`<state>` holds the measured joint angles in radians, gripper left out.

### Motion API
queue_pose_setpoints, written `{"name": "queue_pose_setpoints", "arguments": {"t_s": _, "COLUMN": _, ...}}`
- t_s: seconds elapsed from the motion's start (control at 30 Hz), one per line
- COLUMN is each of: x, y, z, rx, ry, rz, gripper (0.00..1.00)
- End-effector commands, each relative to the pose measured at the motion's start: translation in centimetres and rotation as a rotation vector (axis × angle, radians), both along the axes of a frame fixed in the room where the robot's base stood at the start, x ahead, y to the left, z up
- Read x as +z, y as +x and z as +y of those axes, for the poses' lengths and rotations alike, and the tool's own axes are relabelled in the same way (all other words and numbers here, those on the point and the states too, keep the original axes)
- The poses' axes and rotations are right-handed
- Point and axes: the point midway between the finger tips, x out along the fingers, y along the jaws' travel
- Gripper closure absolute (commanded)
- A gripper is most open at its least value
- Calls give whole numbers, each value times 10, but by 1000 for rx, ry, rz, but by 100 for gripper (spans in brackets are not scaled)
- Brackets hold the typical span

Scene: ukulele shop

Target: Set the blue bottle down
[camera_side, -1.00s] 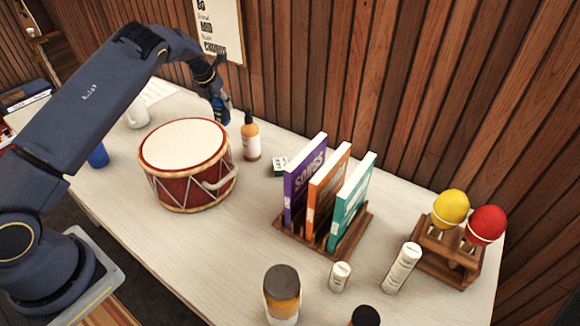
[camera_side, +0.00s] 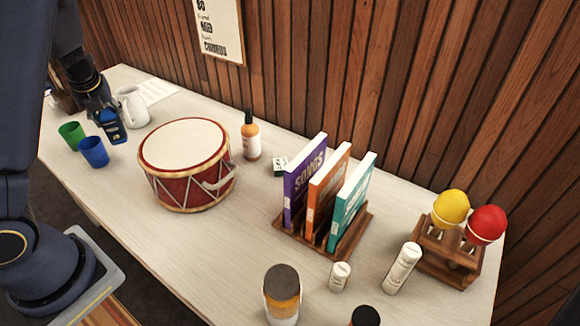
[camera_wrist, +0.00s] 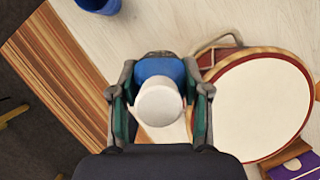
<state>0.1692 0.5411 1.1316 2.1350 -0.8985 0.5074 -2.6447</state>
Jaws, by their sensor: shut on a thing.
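My gripper (camera_side: 106,112) is at the back left of the table in the side view, shut on the blue bottle (camera_side: 113,127). In the wrist view my gripper (camera_wrist: 160,105) has a finger on each side of the bottle's blue body (camera_wrist: 158,69). Its round white cap (camera_wrist: 160,102) faces the wrist camera. In the side view the bottle is beside the white mug (camera_side: 131,108) and behind the blue cup (camera_side: 93,152). I cannot tell whether its base touches the table.
A green cup (camera_side: 71,135) stands left of the blue cup. The red drum (camera_side: 184,165) stands to the right, with an amber bottle (camera_side: 251,138) behind it. A book rack (camera_side: 362,224) is farther right. The white table (camera_side: 125,195) is bare in front of the drum.

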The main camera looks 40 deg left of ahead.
Motion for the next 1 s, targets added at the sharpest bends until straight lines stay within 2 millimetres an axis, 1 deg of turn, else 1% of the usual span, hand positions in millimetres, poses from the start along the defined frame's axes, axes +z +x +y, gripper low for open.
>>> {"name": "queue_pose_setpoints", "arguments": {"t_s": 0.03, "x": -3, "y": -16, "z": -6, "rx": 34, "ry": -4, "rz": -1, "gripper": 94}}
{"name": "queue_pose_setpoints", "arguments": {"t_s": 0.13, "x": -8, "y": -39, "z": -13, "rx": 89, "ry": -2, "rz": -1, "gripper": 94}}
{"name": "queue_pose_setpoints", "arguments": {"t_s": 0.2, "x": -11, "y": -48, "z": -16, "rx": 110, "ry": -1, "rz": 0, "gripper": 94}}
{"name": "queue_pose_setpoints", "arguments": {"t_s": 0.3, "x": -15, "y": -50, "z": -13, "rx": 127, "ry": 2, "rz": 3, "gripper": 94}}
{"name": "queue_pose_setpoints", "arguments": {"t_s": 0.37, "x": -20, "y": -44, "z": -7, "rx": 131, "ry": 4, "rz": 4, "gripper": 94}}
{"name": "queue_pose_setpoints", "arguments": {"t_s": 0.47, "x": -32, "y": -25, "z": 10, "rx": 130, "ry": 6, "rz": 7, "gripper": 94}}
{"name": "queue_pose_setpoints", "arguments": {"t_s": 0.63, "x": -53, "y": 12, "z": 39, "rx": 126, "ry": 3, "rz": 6, "gripper": 94}}
{"name": "queue_pose_setpoints", "arguments": {"t_s": 0.67, "x": -58, "y": 17, "z": 44, "rx": 126, "ry": 2, "rz": 7, "gripper": 94}}
{"name": "queue_pose_setpoints", "arguments": {"t_s": 0.7, "x": -68, "y": 22, "z": 48, "rx": 128, "ry": 0, "rz": 7, "gripper": 94}}
{"name": "queue_pose_setpoints", "arguments": {"t_s": 0.83, "x": -91, "y": 38, "z": 59, "rx": 127, "ry": 0, "rz": 5, "gripper": 94}}
{"name": "queue_pose_setpoints", "arguments": {"t_s": 0.9, "x": -100, "y": 43, "z": 63, "rx": 125, "ry": 1, "rz": 4, "gripper": 94}}
{"name": "queue_pose_setpoints", "arguments": {"t_s": 1.0, "x": -105, "y": 48, "z": 67, "rx": 127, "ry": 1, "rz": 2, "gripper": 94}}
